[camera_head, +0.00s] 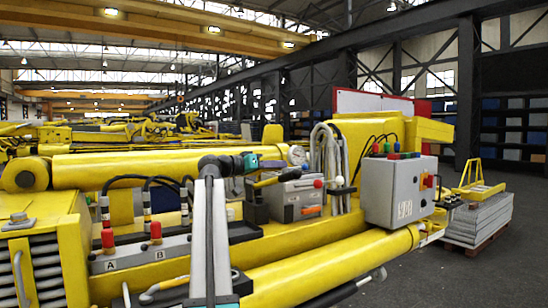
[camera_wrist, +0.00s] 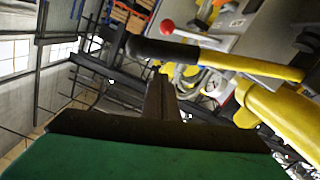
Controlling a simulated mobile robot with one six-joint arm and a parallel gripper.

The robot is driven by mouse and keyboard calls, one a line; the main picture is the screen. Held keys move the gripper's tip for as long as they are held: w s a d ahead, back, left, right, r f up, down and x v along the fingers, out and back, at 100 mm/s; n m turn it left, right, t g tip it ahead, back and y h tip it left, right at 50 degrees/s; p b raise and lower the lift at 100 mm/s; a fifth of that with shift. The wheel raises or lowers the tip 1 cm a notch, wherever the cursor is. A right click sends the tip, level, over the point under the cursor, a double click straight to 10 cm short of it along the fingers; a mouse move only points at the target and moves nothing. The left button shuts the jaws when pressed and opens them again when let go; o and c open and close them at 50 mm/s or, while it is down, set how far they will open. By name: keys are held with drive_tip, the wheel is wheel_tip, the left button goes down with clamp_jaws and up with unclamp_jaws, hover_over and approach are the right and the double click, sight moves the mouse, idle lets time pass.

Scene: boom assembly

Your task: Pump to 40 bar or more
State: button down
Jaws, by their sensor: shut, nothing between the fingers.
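The hand pump is a grey box (camera_head: 296,198) on the yellow machine, with a red knob (camera_head: 318,183) on its right side. Its lever has a black grip and a yellow shaft (camera_head: 268,182). In the wrist view the black grip and yellow shaft (camera_wrist: 225,65) cross just beyond my finger. A round gauge (camera_head: 297,155) stands behind the pump; its reading is too small to make out. My gripper (camera_head: 268,163) is shut and empty, just above the lever in the head view. In the wrist view my dark finger (camera_wrist: 160,98) points at the grip; I cannot tell whether they touch.
A grey control box (camera_head: 398,190) stands to the right, with looped hoses (camera_head: 330,150) beside it. Red-capped valves (camera_head: 108,238) marked A and B stand at left. Yellow cylinders run along the machine. Grey floor is free at the lower right.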

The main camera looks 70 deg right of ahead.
drive_tip(key=shift+s+f, duration=0.25)
drive_tip(key=shift+f, duration=0.4)
drive_tip(key=shift+f, duration=0.1)
